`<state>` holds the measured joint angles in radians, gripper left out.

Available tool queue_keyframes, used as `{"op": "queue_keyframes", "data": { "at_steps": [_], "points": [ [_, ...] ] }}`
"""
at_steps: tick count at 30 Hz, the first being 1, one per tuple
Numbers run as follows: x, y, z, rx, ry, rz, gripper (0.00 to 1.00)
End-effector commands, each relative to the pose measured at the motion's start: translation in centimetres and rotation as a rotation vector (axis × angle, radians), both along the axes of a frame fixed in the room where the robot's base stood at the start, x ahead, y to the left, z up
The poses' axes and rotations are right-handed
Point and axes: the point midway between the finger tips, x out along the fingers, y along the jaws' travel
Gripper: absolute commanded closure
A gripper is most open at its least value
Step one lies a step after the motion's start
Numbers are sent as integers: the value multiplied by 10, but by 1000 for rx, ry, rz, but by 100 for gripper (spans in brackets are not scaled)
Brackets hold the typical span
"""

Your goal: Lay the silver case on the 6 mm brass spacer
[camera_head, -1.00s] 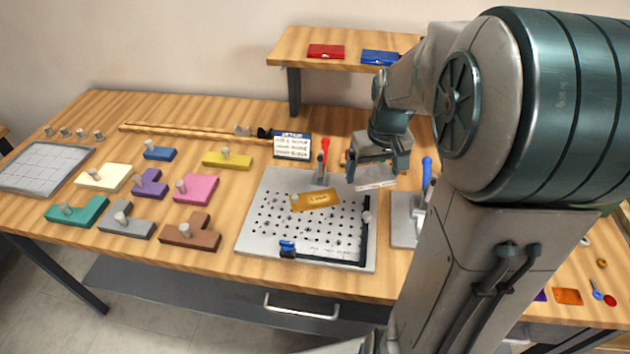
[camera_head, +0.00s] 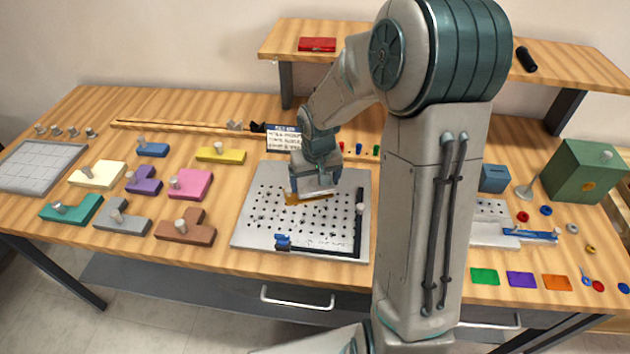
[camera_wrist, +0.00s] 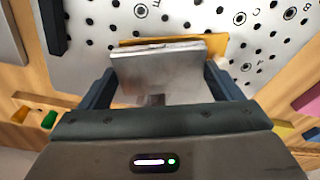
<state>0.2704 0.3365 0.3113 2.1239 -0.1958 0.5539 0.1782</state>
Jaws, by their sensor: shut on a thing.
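My gripper (camera_head: 315,188) is shut on the silver case and is over the brass spacer on the perforated plate. In the wrist view the silver case (camera_wrist: 158,72) is a flat, shiny grey slab between my two fingers (camera_wrist: 160,90). The brass spacer (camera_head: 300,200) is a gold plate, mostly hidden under the case and gripper in the head view. Its gold edge (camera_wrist: 216,42) shows past the case in the wrist view. I cannot tell whether case and spacer touch.
The perforated plate (camera_head: 262,215) has a black rail (camera_head: 357,225) on its right and a blue-topped clamp (camera_head: 283,241) at its front. Colored blocks with knobs, such as the pink one (camera_head: 189,184), stand to the left. A sign card (camera_head: 284,138) stands behind the plate.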

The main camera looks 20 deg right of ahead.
Motion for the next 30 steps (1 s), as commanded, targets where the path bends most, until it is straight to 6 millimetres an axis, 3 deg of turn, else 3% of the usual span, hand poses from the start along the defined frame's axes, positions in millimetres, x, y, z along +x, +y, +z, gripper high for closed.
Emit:
{"op": "queue_keyframes", "data": {
  "at_steps": [14, 15, 25, 30],
  "points": [
    [0, 0, -14, 0, 0, -1, 38],
    [0, 0, -12, 0, 0, -1, 5],
    [0, 0, -7, 0, 0, 0, 5],
    [-3, -1, 14, -2, -4, -2, 5]
  ]
}}
